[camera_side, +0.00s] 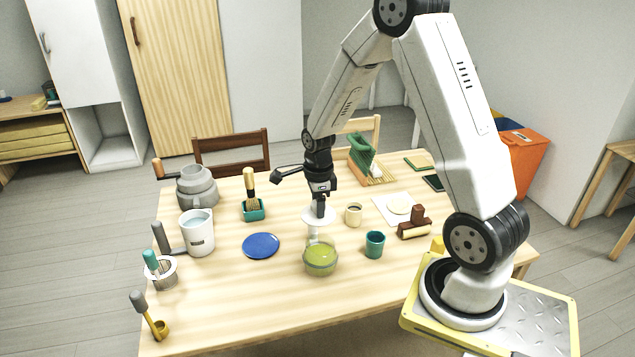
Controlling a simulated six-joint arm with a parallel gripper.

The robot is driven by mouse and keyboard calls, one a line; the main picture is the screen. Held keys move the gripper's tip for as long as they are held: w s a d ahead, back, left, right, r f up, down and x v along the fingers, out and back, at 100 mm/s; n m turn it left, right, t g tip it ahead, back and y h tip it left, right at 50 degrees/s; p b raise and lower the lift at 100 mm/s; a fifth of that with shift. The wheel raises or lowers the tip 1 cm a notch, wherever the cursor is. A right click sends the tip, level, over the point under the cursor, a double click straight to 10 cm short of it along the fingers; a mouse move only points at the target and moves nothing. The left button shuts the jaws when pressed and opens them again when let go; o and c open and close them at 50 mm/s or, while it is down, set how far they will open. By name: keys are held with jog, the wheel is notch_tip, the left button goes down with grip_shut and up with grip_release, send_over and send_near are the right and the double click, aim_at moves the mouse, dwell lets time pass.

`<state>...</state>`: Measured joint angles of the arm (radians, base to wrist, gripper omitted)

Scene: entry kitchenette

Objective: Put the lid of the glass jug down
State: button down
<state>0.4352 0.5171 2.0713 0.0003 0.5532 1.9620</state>
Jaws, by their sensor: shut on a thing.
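The glass jug (321,262) stands on the table near its middle, with yellow-green liquid in its round lower part and a clear neck. The lid (309,217) is a pale, whitish disc directly over the jug's neck. My gripper (319,209) points down and is shut on the lid's top. The lid looks level. I cannot tell from this view whether it touches the jug's rim or hangs just above it.
A blue plate (261,246) lies left of the jug. A teal cup (375,244) and a cream cup (353,214) stand close on the right. A white pitcher (199,238) stands further left. Bare table shows in front of the jug.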

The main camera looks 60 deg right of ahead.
jog(key=w+a+f, duration=0.1)
jog(key=w+f, duration=0.7)
jog(key=shift+w+a, duration=0.2)
jog(key=shift+a, duration=0.1)
jog(key=shift+w+d+f, duration=0.6)
jog(key=shift+w+f, duration=0.95)
jog(key=shift+w, duration=0.6)
jog(key=shift+w+d+f, duration=0.55)
jog(key=shift+w+f, duration=1)
jog(key=shift+w, duration=0.65)
jog(key=shift+w+d+f, duration=0.6)
jog(key=shift+w+f, duration=0.95)
jog(key=shift+w, duration=0.6)
jog(key=shift+f, duration=0.1)
jog(key=shift+w+d+f, duration=0.1)
jog(key=shift+w+f, duration=0.15)
jog(key=shift+f, duration=1.55)
jog(key=shift+f, duration=0.15)
